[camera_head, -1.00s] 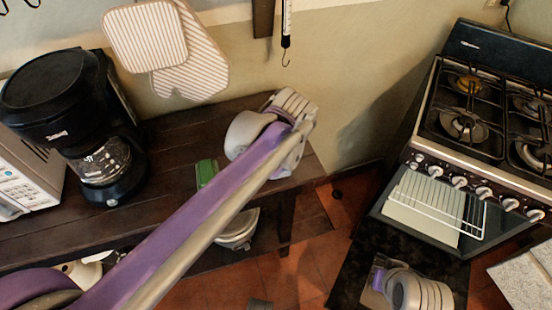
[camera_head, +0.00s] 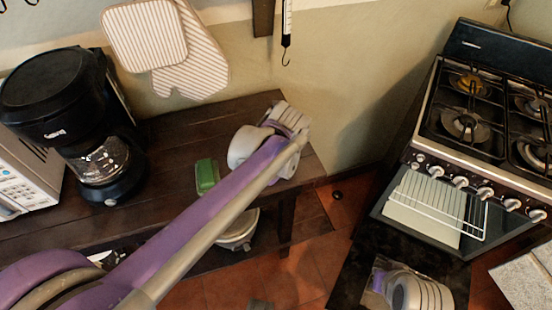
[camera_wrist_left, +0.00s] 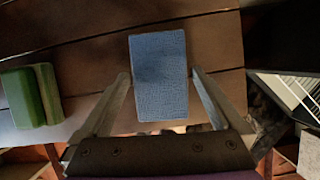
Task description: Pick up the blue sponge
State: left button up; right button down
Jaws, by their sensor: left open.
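The blue sponge (camera_wrist_left: 160,75) lies on the dark wooden shelf in the left wrist view, upright in the picture. My left gripper (camera_wrist_left: 161,76) is open, with one finger on each side of the sponge and a visible gap on both sides. How far the fingertips are above the shelf is hard to tell. In the head view my left wrist and arm cover the blue sponge and the fingers. A green sponge (camera_head: 206,176) lies to the left of my wrist; it also shows in the left wrist view (camera_wrist_left: 31,96).
A black coffee maker (camera_head: 75,125) and a white microwave (camera_head: 28,170) stand on the left of the wooden shelf (camera_head: 190,125). Striped pot holders (camera_head: 145,35) hang on the wall. A stove (camera_head: 470,130) stands right. A bowl (camera_head: 238,232) sits below the shelf.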

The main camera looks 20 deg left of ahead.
pick_arm(q)
jog(key=shift+f, duration=0.1)
jog(key=c, duration=1.1)
jog(key=shift+c, duration=0.2)
jog(key=shift+r, duration=0.4)
notch_tip(320, 180, up, 10)
jog(key=p, duration=0.1)
jog(key=shift+f, duration=0.15)
